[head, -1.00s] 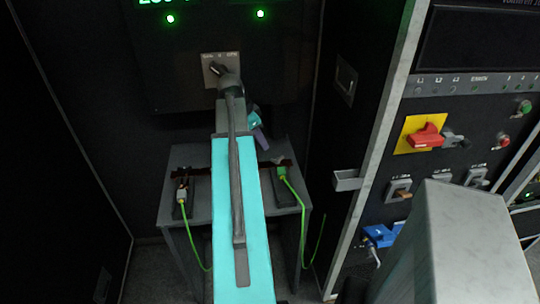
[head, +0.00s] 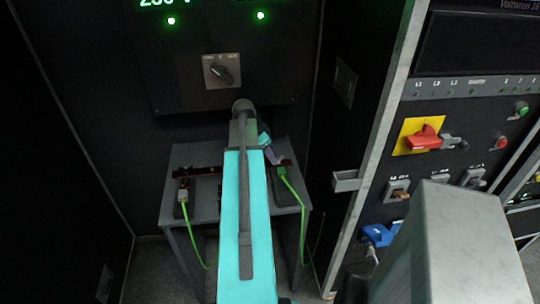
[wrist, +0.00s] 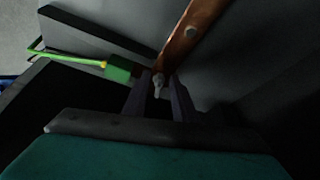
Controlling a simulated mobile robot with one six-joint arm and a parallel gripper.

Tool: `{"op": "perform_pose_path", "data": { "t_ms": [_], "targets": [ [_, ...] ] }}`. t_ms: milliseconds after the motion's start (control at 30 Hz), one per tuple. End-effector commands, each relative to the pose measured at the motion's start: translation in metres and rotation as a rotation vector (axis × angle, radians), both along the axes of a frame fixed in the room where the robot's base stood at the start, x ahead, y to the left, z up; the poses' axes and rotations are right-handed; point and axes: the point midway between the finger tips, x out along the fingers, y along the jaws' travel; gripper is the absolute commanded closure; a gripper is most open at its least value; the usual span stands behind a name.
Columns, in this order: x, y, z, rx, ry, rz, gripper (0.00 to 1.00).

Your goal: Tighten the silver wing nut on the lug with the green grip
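The lug with the green grip (head: 282,173) lies at the right side of the grey table, with a green cable running from it. The green grip also shows in the wrist view (wrist: 118,71), left of my fingers. A small silver wing nut (wrist: 158,84) stands at the lower end of the copper bar (wrist: 190,35) in the wrist view. My gripper (wrist: 161,80) is open, with one dark finger on each side of the wing nut. I cannot tell whether the fingers touch it. In the head view, my arm hides the wing nut and most of the gripper.
Another lug (head: 183,195) with a pale grip and green cable lies at the left of the grey table (head: 205,205). A black panel with a rotary switch (head: 221,71) stands behind. A cabinet with a red switch (head: 424,138) is at the right.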

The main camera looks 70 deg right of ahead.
Motion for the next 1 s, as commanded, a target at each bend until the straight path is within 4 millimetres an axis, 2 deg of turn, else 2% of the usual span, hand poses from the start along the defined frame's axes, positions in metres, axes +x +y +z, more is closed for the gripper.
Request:
{"op": "perform_pose_path", "data": {
  "t_ms": [367,500,533,800,1000],
  "targets": [
    [-0.0007,-0.0007,-0.0029,0.000,0.000,0.000,0.75],
    [-0.0006,-0.0007,-0.0028,0.000,0.000,0.000,0.99],
    [-0.0006,-0.0007,-0.0028,0.000,0.000,0.000,1.00],
    [0.0002,-0.0018,-0.0032,0.000,0.000,-0.014,1.00],
    [0.0032,-0.0058,-0.0039,-0.001,0.000,-0.104,1.00]
  ]
}}
